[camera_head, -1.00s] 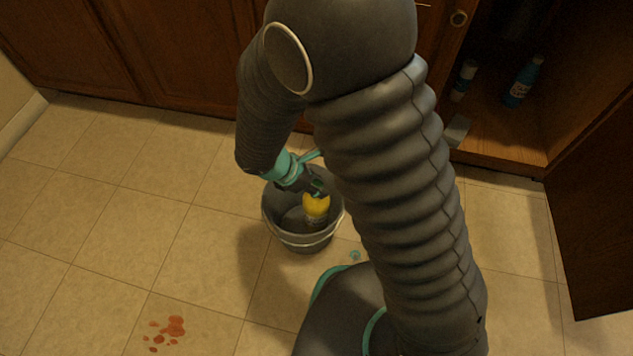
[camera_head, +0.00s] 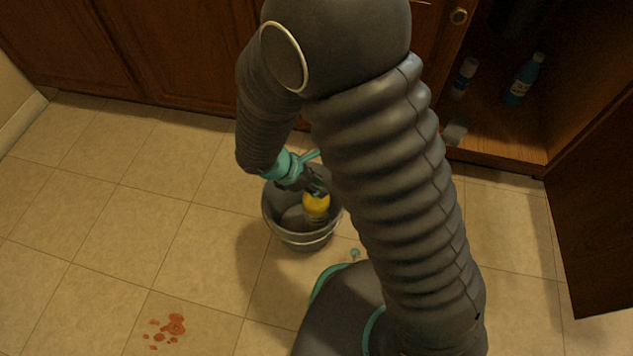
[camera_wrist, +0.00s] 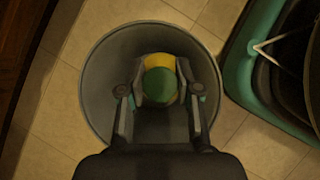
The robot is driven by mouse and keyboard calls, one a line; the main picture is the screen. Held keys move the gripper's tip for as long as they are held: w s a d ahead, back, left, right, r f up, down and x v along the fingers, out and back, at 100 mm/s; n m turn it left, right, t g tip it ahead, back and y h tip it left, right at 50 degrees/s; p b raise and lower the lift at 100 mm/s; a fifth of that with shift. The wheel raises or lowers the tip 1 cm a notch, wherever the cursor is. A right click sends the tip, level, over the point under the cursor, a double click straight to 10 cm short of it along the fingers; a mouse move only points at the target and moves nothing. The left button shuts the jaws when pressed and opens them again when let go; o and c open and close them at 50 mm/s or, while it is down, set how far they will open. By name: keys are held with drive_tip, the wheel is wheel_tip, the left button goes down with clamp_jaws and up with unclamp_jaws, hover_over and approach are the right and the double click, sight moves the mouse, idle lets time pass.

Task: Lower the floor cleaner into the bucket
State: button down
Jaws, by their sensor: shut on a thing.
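The grey bucket (camera_head: 302,238) stands on the tiled floor, and its round rim also shows in the wrist view (camera_wrist: 88,95). The floor cleaner (camera_head: 317,206) is a bottle with a yellow part, inside the bucket's opening; in the wrist view its green cap (camera_wrist: 160,86) shows with yellow around it. My gripper (camera_head: 318,190) reaches down over the bucket and is shut on the floor cleaner, with one finger on each side of it in the wrist view (camera_wrist: 159,92). The bottle's lower end is hidden, so I cannot tell whether it touches the bucket's bottom.
An open cabinet (camera_head: 495,135) at the upper right holds a blue bottle (camera_head: 522,80) and a white-and-blue container (camera_head: 464,78). Its open door (camera_head: 598,210) stands at the right. A red spill (camera_head: 172,326) lies at lower left. The floor left of the bucket is clear.

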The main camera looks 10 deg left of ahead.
drive_tip(key=shift+f, duration=2.2)
idle(1.7)
drive_tip(key=c, duration=0.7)
unclamp_jaws()
drive_tip(key=v, duration=1.2)
